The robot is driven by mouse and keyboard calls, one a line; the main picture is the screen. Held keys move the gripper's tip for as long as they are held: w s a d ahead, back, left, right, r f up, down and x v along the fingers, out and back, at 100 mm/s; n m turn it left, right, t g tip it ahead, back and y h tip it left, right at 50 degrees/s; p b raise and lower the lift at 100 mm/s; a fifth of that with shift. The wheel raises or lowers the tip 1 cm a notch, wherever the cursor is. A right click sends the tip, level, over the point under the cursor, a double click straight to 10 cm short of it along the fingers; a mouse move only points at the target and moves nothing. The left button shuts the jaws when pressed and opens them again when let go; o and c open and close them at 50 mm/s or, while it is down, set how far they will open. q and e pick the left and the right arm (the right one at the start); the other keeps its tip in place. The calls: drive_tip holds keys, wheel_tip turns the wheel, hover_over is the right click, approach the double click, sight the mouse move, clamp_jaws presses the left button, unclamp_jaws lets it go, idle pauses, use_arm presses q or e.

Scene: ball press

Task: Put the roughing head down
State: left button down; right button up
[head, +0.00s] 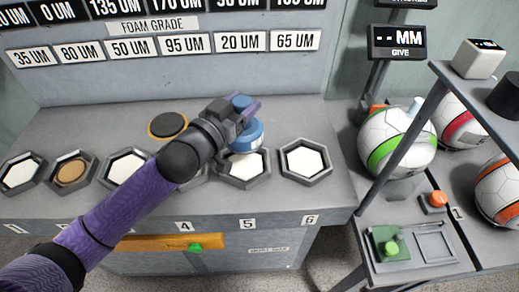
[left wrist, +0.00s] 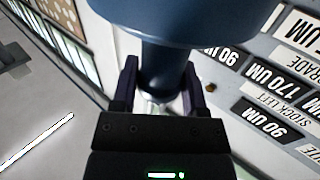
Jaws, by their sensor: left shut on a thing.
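My left gripper (head: 241,108) is shut on the stem of a blue head (head: 248,137), which I take for the roughing head. The blue head has a wide round body and hangs at the back edge of the hexagonal tray numbered 5 (head: 245,183), partly covering it in the head view. I cannot tell whether it touches the tray. In the left wrist view the blue stem (left wrist: 165,70) stands between the two dark fingers, with the wide blue body above. My right gripper is not in view.
A row of hexagonal trays lines the bench; the tray numbered 6 (head: 306,161) has a white inside, and a tan disc (head: 71,171) lies in one at left. A black disc with an orange rim (head: 168,125) lies behind. A shelf post (head: 412,130) and balls stand right.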

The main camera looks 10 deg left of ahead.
sight(243, 135)
use_arm(q)
wheel_tip(243, 135, down, 8)
drive_tip(key=b, duration=0.3)
drive_tip(key=shift+a+f, duration=0.1)
drive_tip(key=shift+a, duration=0.05)
drive_tip(key=shift+c, duration=0.5)
unclamp_jaws()
drive_tip(key=shift+f, duration=0.1)
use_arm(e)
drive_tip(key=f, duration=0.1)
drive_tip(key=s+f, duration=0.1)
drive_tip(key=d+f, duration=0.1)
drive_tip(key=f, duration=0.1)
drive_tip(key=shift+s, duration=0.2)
use_arm(q)
drive_tip(key=shift+s, duration=0.25)
drive_tip(key=p+v, duration=0.1)
drive_tip(key=v, duration=1)
drive_tip(key=shift+s+a+p, duration=0.25)
drive_tip(key=shift+p, duration=0.1)
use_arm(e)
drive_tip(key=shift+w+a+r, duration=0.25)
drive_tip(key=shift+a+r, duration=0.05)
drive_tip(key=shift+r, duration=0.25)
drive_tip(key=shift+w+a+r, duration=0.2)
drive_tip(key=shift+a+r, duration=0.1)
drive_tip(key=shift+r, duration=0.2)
